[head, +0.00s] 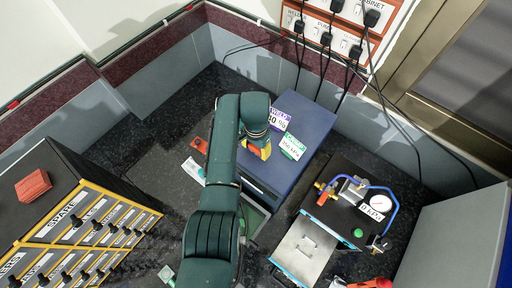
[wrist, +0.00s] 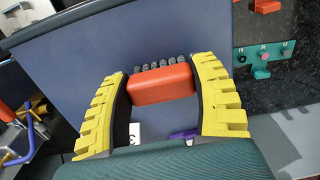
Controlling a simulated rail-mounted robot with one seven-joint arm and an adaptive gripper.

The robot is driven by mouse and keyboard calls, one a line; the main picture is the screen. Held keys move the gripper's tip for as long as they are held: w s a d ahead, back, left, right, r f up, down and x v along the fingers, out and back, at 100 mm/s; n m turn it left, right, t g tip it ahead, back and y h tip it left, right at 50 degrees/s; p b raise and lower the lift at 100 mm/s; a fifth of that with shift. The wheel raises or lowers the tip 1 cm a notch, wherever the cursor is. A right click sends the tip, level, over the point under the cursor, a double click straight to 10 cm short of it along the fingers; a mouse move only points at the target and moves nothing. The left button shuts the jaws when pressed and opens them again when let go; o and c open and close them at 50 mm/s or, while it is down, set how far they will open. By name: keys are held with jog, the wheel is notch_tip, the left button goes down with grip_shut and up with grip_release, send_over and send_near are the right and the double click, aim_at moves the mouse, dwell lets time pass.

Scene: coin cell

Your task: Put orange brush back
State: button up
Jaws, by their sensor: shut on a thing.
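The orange brush (wrist: 160,84), a red-orange block with a row of dark bristles along its far edge, is between the yellow fingers in the wrist view. My gripper (wrist: 165,88) is shut on it. In the head view my gripper (head: 258,149) is over the left part of the dark blue box (head: 303,122), with only a bit of orange showing between the fingers. In the wrist view the bristles point toward the blue box surface (wrist: 190,35); whether they touch it cannot be told.
White labels lie on the blue box. A pump with a gauge (head: 378,203) and blue hose stands to the right. The SPARE drawer cabinet (head: 75,208), with a red block (head: 33,187) on top, is at left. Another red item (head: 200,145) lies left of my arm. Black cables hang behind.

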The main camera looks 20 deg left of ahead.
jog(key=o, duration=1.1)
jog(key=shift+f, duration=0.1)
notch_tip(320, 180, up, 12)
jog(key=w+d+r+n+t+y, duration=0.1)
jog(key=w+d+r+t, duration=0.2)
jog(key=d+r+t, duration=0.45)
jog(key=w+d+r+t+y, duration=0.1)
jog(key=w+d+r+t, duration=0.35)
jog(key=r, duration=0.55)
jog(key=s+d+r+t+h, duration=0.1)
jog(key=s+d+r+t, duration=0.2)
jog(key=s+r, duration=0.35)
jog(key=s+d+r+n+t+h, duration=0.1)
jog(key=s+d+r+t, duration=0.3)
jog(key=s+r, duration=0.25)
jog(key=s+d+r+t+h, duration=0.1)
jog(key=s+d+r+t, duration=0.2)
jog(key=s+r, duration=0.3)
jog(key=shift+y, duration=0.3)
jog(key=r+p, duration=0.5)
jog(key=r, duration=0.1)
jog(key=w+r+p, duration=0.1)
jog(key=r+p, duration=0.2)
jog(key=shift+w+d+r+p, duration=0.1)
jog(key=shift+r+p, duration=0.05)
jog(key=shift+p, duration=0.2)
